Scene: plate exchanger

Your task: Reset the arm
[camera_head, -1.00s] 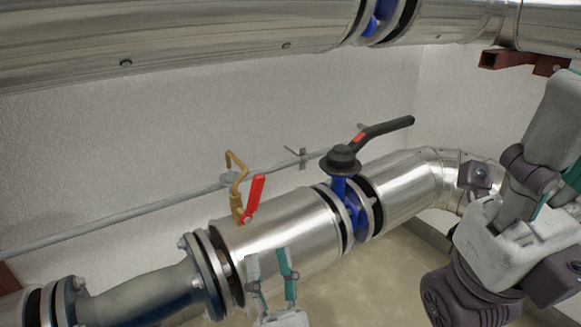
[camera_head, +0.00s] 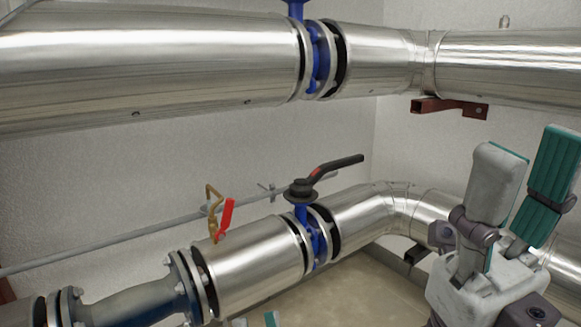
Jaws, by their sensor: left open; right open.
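My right gripper (camera_head: 523,178) is at the right of the head view, in front of the lower pipe's bend. Its two grey fingers with teal pads point up and stand apart, with nothing between them. My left gripper (camera_head: 256,321) shows only its fingertips at the bottom edge, below the lower pipe. The tips are apart; the rest of it is out of frame. Neither gripper touches a valve.
A black-handled valve (camera_head: 302,190) and a red-handled tap (camera_head: 225,217) sit on the lower silver pipe (camera_head: 262,262). A large upper pipe (camera_head: 150,70) crosses the top. A brown bracket (camera_head: 447,106) is on the right wall. Floor (camera_head: 345,300) shows between the grippers.

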